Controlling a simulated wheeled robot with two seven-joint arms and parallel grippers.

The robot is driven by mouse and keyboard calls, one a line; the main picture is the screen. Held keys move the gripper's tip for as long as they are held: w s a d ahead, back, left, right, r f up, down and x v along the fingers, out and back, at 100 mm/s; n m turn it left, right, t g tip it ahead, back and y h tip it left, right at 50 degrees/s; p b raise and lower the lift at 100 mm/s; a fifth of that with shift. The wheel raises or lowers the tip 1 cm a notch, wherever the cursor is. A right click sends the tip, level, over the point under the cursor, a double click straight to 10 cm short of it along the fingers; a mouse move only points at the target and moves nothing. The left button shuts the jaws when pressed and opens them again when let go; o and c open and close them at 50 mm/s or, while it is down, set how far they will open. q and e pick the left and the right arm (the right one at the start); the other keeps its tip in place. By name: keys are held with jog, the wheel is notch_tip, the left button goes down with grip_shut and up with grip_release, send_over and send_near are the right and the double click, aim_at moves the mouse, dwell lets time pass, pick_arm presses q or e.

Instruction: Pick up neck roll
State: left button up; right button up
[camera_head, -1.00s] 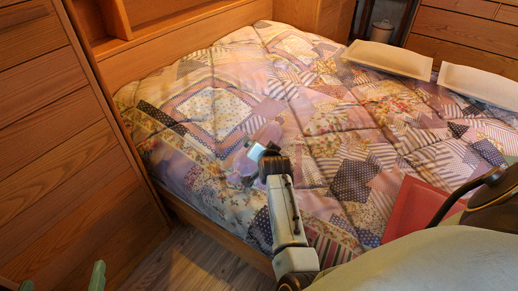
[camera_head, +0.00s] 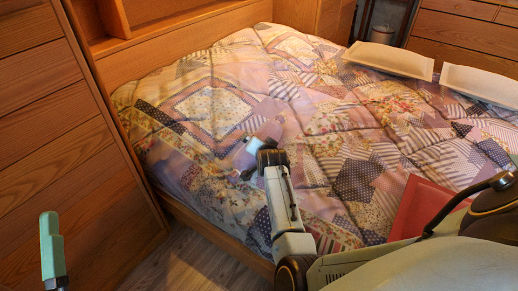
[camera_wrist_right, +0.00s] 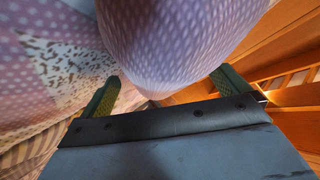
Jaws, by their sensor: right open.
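The neck roll (camera_wrist_right: 178,38) shows in the right wrist view as a rounded lilac shape with pale dots. It fills the top middle, in front of and between my right gripper's fingers. In the head view it blends with the quilt near the gripper, so its outline is hard to tell. My right gripper (camera_wrist_right: 164,88) is open, with a green finger on either side of the roll's near end. I cannot tell whether they touch it. In the head view, the right gripper (camera_head: 243,160) is low over the bed's near left part. My left gripper (camera_head: 52,248) shows at lower left, away from the bed.
The bed (camera_head: 330,120) has a patchwork quilt.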

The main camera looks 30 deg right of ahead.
jog(key=shift+w+d+f, duration=0.15)
jog(key=shift+w+f, duration=0.05)
jog(key=shift+w, duration=0.1)
jog(key=c, duration=0.9)
jog(key=shift+c, duration=0.5)
jog(key=shift+r, duration=0.2)
